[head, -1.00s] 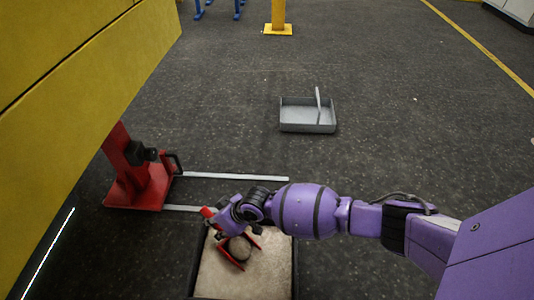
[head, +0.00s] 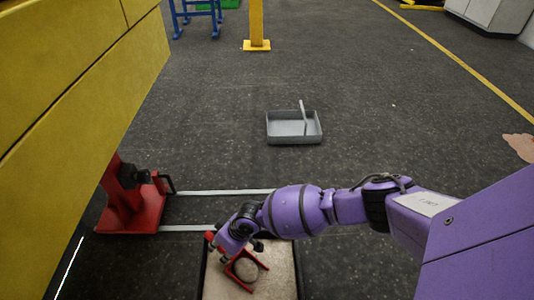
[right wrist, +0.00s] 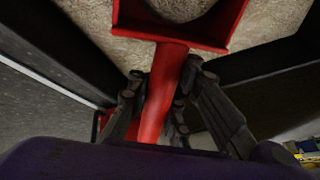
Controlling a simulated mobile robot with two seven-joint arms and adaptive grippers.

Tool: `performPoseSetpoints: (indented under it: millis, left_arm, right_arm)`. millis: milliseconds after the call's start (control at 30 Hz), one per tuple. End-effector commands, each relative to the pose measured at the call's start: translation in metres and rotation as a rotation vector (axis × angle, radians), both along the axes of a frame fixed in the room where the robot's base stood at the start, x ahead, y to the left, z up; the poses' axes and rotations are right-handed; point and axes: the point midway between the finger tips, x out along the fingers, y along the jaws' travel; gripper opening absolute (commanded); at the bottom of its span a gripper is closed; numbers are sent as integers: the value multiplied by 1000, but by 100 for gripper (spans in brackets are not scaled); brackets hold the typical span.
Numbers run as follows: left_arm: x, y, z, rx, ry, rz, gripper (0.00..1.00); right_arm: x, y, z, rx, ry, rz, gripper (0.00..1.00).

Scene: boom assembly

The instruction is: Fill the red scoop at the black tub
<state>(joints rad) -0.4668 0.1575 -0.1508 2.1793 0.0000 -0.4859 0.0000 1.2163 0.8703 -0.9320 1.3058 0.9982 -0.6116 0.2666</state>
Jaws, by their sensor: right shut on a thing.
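The black tub (head: 203,268) stands on the floor at the bottom of the head view, full of beige grainy material (head: 275,284). My right gripper (head: 236,240) is shut on the handle of the red scoop (head: 233,279). The square scoop is over the material inside the tub's outline, with a rounded beige mound (head: 247,270) inside its rim. In the right wrist view the fingers (right wrist: 162,88) clasp the red handle, and the scoop (right wrist: 176,38) is at the top, partly cut off. I cannot tell whether the scoop touches the material. My left gripper is not in view.
A grey tray (head: 293,139) with an upright light handle lies on open floor ahead. A red stand (head: 130,218) is beside the tub at left, with pale floor bars (head: 225,192). A large yellow structure (head: 80,90) fills the upper left. A yellow post (head: 256,25) stands farther back.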

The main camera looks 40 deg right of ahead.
Motion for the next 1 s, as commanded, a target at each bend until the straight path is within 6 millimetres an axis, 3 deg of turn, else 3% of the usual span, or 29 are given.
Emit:
performPoseSetpoints:
  millis: [100, 1000]
  left_arm:
    - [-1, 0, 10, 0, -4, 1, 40]
    - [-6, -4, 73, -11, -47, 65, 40]
  right_arm:
    - [6, 1, 20, 1, -11, 2, 0]
    - [5, 2, 122, 2, -9, 0, 0]
